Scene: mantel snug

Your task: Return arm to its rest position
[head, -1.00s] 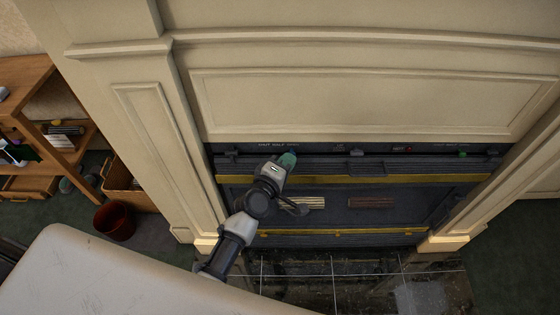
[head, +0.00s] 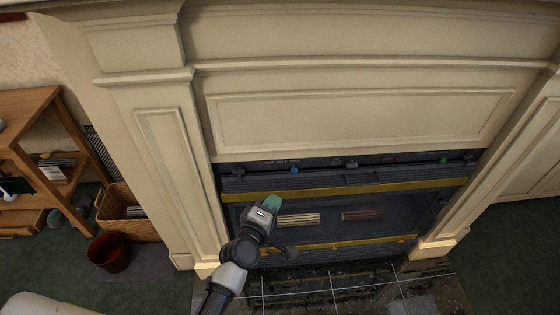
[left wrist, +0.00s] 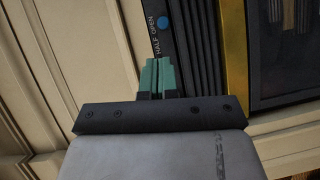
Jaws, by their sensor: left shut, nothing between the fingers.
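My left gripper (head: 272,203) is in front of the left part of the fireplace insert (head: 330,235) in the head view, below its top control strip. In the left wrist view its green fingertips (left wrist: 157,76) are together with nothing between them. They point toward a blue knob (left wrist: 163,22) beside the words "HALF OPEN". The blue knob also shows in the head view (head: 294,170), above and apart from the gripper. My right gripper is not in view.
A cream mantel (head: 350,120) surrounds the insert. A red knob (head: 396,159) and a green knob (head: 443,160) sit farther right on the strip. Tiled hearth lies below.

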